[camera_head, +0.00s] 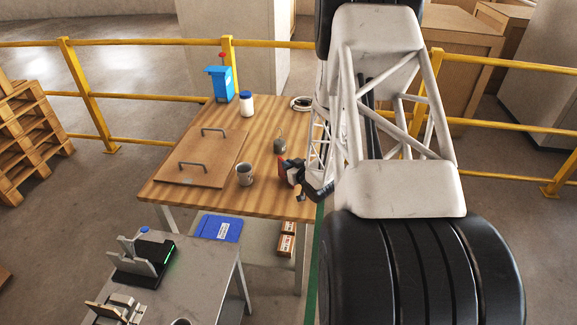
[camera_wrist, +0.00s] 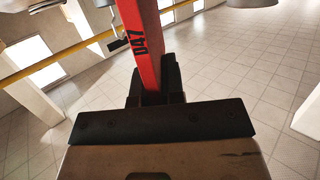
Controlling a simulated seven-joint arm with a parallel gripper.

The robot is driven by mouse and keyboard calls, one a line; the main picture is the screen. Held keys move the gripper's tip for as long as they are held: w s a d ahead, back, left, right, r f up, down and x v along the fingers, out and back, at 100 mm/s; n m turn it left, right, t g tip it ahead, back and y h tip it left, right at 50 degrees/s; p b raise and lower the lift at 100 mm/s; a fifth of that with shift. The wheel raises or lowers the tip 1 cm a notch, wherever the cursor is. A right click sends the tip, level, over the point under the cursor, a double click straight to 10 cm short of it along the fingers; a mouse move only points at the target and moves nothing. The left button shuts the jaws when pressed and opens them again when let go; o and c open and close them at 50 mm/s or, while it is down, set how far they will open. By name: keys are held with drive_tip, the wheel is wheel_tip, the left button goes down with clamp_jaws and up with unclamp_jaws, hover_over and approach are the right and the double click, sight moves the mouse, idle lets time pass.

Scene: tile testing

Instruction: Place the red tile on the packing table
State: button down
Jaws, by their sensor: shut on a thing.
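My gripper (camera_head: 291,174) is at the right edge of the wooden table in the head view, shut on the red tile (camera_head: 282,169). In the wrist view the red tile (camera_wrist: 143,40) stands between the dark jaws of my gripper (camera_wrist: 155,85). It is narrow in this view and marked "047". The wooden table (camera_head: 255,200) has a bare strip along its front. Whether the tile touches the tabletop cannot be told. My arm hides what lies right of the table.
A grey mug (camera_head: 245,175) and a grey-green object (camera_head: 279,146) stand near the tile. A brown board with two handles (camera_head: 205,160) covers the table's left. A metal bench (camera_head: 195,285) stands in front.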

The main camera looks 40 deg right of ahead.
drive_tip(key=shift+f, duration=0.1)
drive_tip(key=c, duration=1.2)
unclamp_jaws()
drive_tip(key=s+r, duration=0.1)
drive_tip(key=s, duration=0.7)
drive_tip(key=s+r, duration=0.1)
drive_tip(key=s, duration=0.2)
drive_tip(key=shift+s+r, duration=0.3)
drive_tip(key=shift+s, duration=0.1)
